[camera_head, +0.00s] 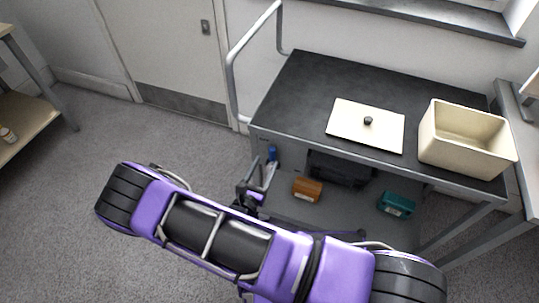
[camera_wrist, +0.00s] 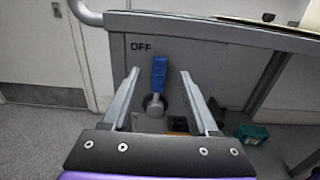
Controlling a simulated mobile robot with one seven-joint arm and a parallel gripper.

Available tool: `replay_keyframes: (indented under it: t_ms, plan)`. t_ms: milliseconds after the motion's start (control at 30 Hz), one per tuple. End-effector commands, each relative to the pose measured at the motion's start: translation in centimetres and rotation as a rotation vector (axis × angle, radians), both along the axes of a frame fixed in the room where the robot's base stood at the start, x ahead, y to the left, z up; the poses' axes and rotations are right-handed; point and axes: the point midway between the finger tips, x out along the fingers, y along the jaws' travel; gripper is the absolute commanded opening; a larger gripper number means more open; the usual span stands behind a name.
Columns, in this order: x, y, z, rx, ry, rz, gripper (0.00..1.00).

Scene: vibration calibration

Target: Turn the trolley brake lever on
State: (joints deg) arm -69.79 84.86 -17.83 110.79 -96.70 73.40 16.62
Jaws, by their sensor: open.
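The trolley brake lever (camera_wrist: 159,75) has a blue handle and a grey round pivot below it. It stands roughly upright on the grey end panel of the trolley, beside the printed word OFF (camera_wrist: 141,46). In the head view its blue handle (camera_head: 272,153) shows just beyond my gripper. My gripper (camera_wrist: 160,72) is open, with one finger on each side of the handle in the wrist view. Gaps show between the handle and both fingers. I cannot tell how far the fingertips are from the panel. The trolley (camera_head: 290,98) has a dark top.
A cream lid (camera_head: 350,128) and an open cream bin (camera_head: 465,137) are on the trolley top. A brown box (camera_head: 307,189) and a teal box (camera_head: 396,204) sit on the lower shelf. The trolley's push handle (camera_head: 232,75) rises at its left end. Grey floor is open to the left.

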Motion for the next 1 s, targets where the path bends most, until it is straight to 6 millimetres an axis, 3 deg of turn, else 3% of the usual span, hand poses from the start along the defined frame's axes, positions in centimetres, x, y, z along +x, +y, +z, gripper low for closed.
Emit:
replay_keyframes:
  t_ms: [100, 300, 667, 1000]
  plan:
    - [2.0, -0.8, 0.0, 0.0, -0.002, -0.002, 0.6]
    - [4.0, -1.4, 0.0, 0.001, -0.001, 0.0, 0.6]
    - [4.4, -1.6, 0.0, 0.001, 0.0, 0.0, 0.6]
    - [4.4, -1.6, 0.0, 0.001, 0.0, 0.0, 0.0]
